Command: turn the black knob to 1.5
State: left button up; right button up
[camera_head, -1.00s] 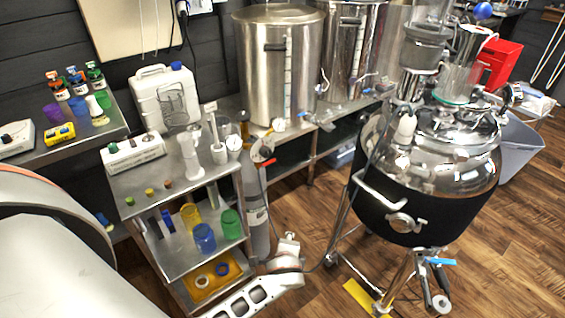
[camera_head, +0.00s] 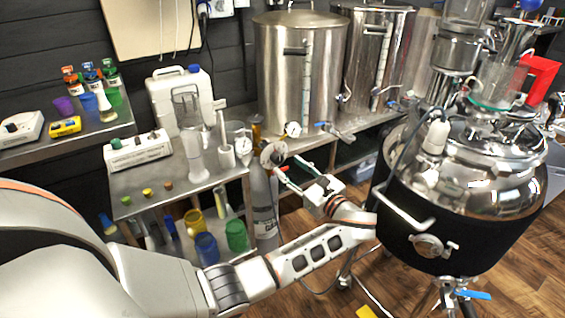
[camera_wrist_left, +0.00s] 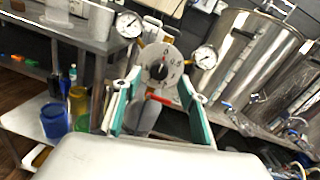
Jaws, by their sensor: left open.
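The black knob (camera_wrist_left: 158,71) sits at the middle of a round grey dial plate (camera_wrist_left: 172,59) with printed numbers. A red lever (camera_wrist_left: 161,98) is just below it. The knob's exact pointer reading is too small to tell. In the head view the dial plate (camera_head: 269,153) sits on top of a grey gas cylinder (camera_head: 264,208), partly edge-on. My left gripper (camera_head: 290,169) is open and empty, with its teal fingers pointing at the dial from the right. In the left wrist view the fingers (camera_wrist_left: 155,88) stand apart, left and right of the dial, with the knob between them farther off.
Two pressure gauges (camera_wrist_left: 129,24) (camera_wrist_left: 205,57) flank the dial. A steel cart (camera_head: 150,185) with glassware stands left of the cylinder. Steel pots (camera_head: 275,80) stand behind. A black-jacketed vessel (camera_head: 400,232) is close on the right of my left arm.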

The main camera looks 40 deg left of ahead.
aim_at(280, 160)
pick_arm(q)
jog(key=x, duration=0.5)
jog(key=shift+f, duration=0.1)
jog(key=c, duration=1.1)
